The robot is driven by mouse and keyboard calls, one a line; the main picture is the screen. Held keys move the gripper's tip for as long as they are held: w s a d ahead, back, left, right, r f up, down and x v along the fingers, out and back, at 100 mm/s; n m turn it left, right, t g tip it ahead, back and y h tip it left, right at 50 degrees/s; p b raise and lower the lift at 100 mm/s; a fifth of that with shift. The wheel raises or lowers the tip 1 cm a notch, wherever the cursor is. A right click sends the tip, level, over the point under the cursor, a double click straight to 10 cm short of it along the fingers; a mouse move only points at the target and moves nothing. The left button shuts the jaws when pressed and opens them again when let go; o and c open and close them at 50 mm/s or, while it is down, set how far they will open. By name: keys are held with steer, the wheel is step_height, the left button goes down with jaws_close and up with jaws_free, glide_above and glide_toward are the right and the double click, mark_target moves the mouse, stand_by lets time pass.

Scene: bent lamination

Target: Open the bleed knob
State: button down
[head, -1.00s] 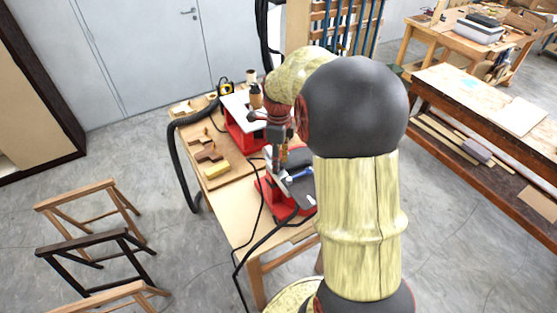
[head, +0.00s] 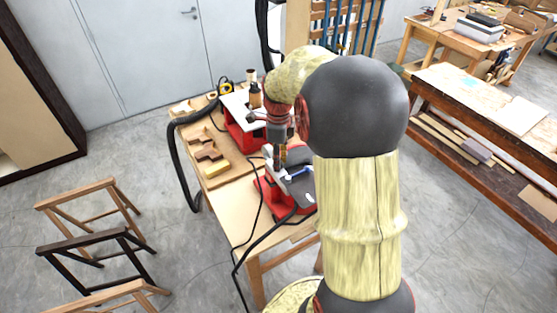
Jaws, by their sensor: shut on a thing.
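My gripper (head: 282,158) points down over the red and dark machine on the table, in the middle of the head view. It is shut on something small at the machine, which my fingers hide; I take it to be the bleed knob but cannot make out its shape. The machine's red base (head: 266,197) shows left of and below my gripper. A blue and white part (head: 300,171) lies on the machine just right of my fingertips. My own arm covers the machine's right side.
The wooden table (head: 238,208) also holds a second red machine (head: 238,136) behind, wooden blocks (head: 207,153) and a yellow block (head: 216,169). A black hose (head: 177,165) hangs over its left edge. Dark cables run down the front. Wooden frames (head: 95,245) stand on the floor at left.

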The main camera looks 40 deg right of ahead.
steer(key=n, duration=0.4)
steer(key=shift+w+r, duration=0.1)
steer(key=shift+w, duration=0.05)
steer(key=n, duration=0.4)
steer(key=shift+n+b, duration=0.3)
steer(key=n, duration=2.2)
steer(key=shift+b, duration=0.3)
steer(key=shift+n, duration=2.2)
